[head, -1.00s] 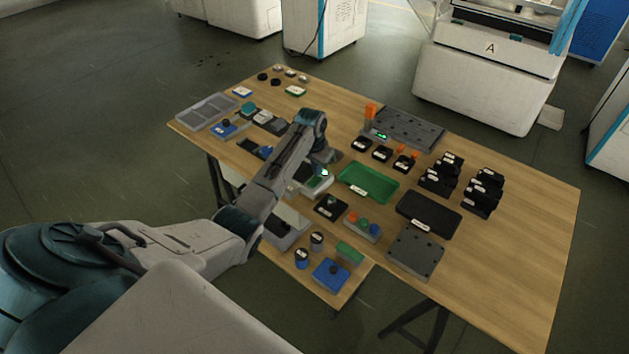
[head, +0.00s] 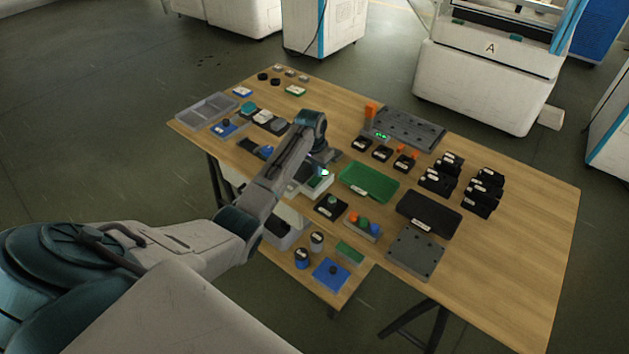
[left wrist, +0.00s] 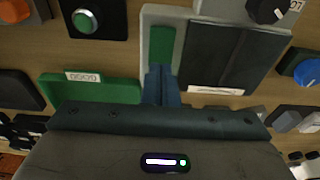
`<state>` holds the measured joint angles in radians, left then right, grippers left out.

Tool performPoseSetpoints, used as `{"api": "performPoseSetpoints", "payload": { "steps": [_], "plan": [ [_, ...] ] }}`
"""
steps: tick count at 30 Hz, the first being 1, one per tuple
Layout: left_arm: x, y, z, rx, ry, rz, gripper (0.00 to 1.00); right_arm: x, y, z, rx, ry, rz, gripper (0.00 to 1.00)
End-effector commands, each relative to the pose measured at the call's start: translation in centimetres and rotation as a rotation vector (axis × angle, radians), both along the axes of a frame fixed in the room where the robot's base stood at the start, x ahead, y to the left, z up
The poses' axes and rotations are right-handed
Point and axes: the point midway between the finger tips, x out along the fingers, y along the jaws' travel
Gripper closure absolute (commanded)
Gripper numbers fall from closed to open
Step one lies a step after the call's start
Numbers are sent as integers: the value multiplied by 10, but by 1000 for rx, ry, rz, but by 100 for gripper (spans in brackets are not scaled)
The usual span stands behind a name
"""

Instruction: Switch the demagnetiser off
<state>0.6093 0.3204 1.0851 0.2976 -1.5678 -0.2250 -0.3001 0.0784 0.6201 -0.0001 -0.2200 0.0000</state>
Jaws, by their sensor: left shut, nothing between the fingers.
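The demagnetiser appears to be the pale grey box with a dark plate (left wrist: 228,55) and a green rocker switch (left wrist: 160,48) in the left wrist view; its label is too small to read. In the head view this pale box (head: 318,184) is partly hidden behind my left arm. My left gripper (left wrist: 160,84) is shut and empty, with its blue-grey fingertips at the near end of the green rocker. I cannot tell whether they touch it. In the head view the left gripper's tip (head: 324,172) is just over the box. My right gripper is not in view.
A green tray (head: 370,182) lies right of the box, and a black box with a green button (head: 331,207) stands in front. A button box with coloured buttons (head: 363,225), a black tray (head: 428,214) and several black blocks crowd the table. Its right end is clear.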

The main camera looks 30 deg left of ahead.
Motion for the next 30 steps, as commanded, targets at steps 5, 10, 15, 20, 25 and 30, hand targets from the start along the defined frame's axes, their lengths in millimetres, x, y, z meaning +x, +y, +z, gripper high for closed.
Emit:
{"api": "performPoseSetpoints", "payload": {
  "steps": [5, 10, 15, 20, 25, 30],
  "plan": [
    [0, 0, -3, 0, 0, 0, 100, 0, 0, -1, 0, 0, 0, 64],
    [0, 0, -6, 0, 0, 0, 100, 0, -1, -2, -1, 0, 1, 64],
    [0, 0, -8, 0, 0, 0, 100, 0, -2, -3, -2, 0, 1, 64],
    [0, 0, -11, 0, 0, 0, 100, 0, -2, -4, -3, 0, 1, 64],
    [0, 0, -14, 0, 1, 0, 100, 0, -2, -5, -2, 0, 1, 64],
    [-1, 0, -16, -1, 3, 0, 100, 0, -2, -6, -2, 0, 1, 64]
  ]
}}
